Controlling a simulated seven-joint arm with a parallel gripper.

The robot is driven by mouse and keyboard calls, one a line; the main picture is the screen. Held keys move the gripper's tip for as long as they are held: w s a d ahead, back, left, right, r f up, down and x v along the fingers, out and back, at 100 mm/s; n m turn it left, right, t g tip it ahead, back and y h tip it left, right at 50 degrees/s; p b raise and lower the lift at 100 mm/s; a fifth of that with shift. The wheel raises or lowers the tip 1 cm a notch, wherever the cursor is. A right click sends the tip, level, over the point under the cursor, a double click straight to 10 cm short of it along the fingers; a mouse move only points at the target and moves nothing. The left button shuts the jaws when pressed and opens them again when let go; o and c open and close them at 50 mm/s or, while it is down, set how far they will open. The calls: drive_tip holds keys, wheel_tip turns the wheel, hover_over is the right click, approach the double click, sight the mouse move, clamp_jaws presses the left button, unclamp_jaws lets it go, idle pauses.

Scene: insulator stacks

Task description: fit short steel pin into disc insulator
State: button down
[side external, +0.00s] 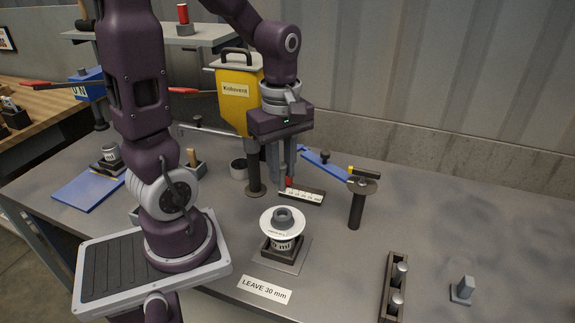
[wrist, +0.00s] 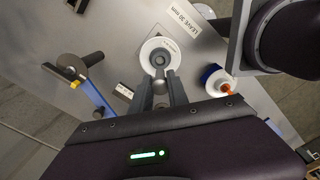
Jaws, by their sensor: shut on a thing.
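The disc insulator (side external: 283,232) is a white disc with a grey hollow cap on top. It stands upright in a dark holder on a square plate (side external: 290,262). In the wrist view the insulator (wrist: 160,50) lies just beyond my fingertips, its round grey opening facing up. My gripper (side external: 283,180) points down above and behind the insulator, clear of it. In the wrist view my gripper (wrist: 160,92) is shut on a short grey steel pin (wrist: 160,87) between its two fingers. In the side view the fingers mostly hide that pin.
A dark rack (side external: 387,292) at the front right holds two steel pins (side external: 397,285). A small grey block (side external: 463,290) stands to its right. A post (side external: 357,207), a scale block (side external: 302,196) and a yellow Kilnvent container (side external: 238,95) stand around the gripper. A "LEAVE 30 mm" label (side external: 264,290) lies in front.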

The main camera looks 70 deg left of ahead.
sight(282, 190)
drive_tip(key=shift+f, duration=2.85)
drive_tip(key=shift+f, duration=1.05)
drive_tip(key=shift+f, duration=0.3)
drive_tip(key=shift+f, duration=0.5)
drive_tip(key=c, duration=1.2)
unclamp_jaws()
wheel_tip(282, 190, up, 7)
drive_tip(key=shift+r, duration=0.1)
